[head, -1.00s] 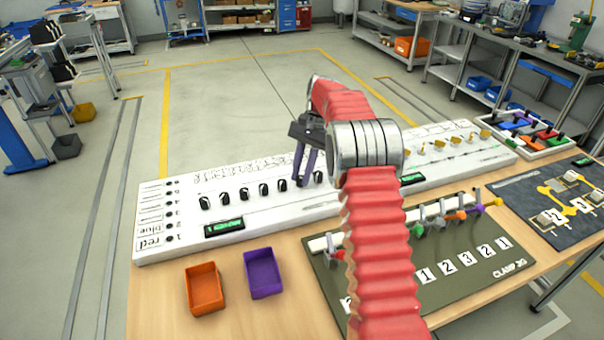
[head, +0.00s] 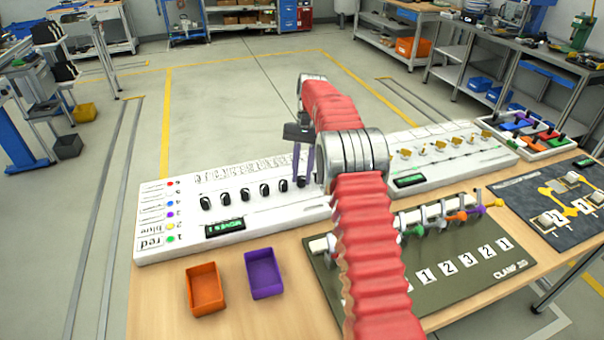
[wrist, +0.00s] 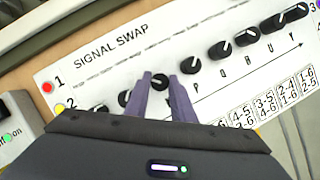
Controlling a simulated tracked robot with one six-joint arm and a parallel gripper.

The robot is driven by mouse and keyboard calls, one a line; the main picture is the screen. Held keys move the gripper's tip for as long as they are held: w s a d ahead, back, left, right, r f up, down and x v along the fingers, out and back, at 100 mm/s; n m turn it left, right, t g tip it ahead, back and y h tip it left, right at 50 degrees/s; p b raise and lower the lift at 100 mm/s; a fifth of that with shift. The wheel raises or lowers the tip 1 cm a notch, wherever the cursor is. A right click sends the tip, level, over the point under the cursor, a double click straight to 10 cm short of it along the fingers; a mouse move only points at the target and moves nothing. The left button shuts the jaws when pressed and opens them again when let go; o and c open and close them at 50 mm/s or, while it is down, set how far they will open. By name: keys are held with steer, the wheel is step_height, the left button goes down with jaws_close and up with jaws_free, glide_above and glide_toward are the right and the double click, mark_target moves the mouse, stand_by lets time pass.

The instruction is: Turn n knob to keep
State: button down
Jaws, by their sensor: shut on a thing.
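A white panel (head: 262,222) stands along the table's back edge with a row of black knobs, each with a white pointer line. In the wrist view it is headed "SIGNAL SWAP". My gripper (wrist: 165,82), with two purple fingers, is shut on one black knob (wrist: 160,81) in that row, one finger on each side. In the head view my gripper (head: 301,180) reaches down onto the row near its right end. The letter under the held knob is hidden by my gripper; letters P, Q, R, U and Y show to its right.
Other knobs (wrist: 190,66) stand close on both sides. Coloured lamps (head: 170,211) are lit at the panel's left end. An orange tray (head: 204,288), a purple tray (head: 263,273) and a clamp board (head: 455,262) lie in front. My arm hides part of the panel.

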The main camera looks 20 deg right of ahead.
steer(key=c, duration=1.5)
jaws_free()
steer(key=shift+w+r, duration=0.1)
steer(key=shift+r, duration=0.05)
steer(key=shift+v, duration=3.55)
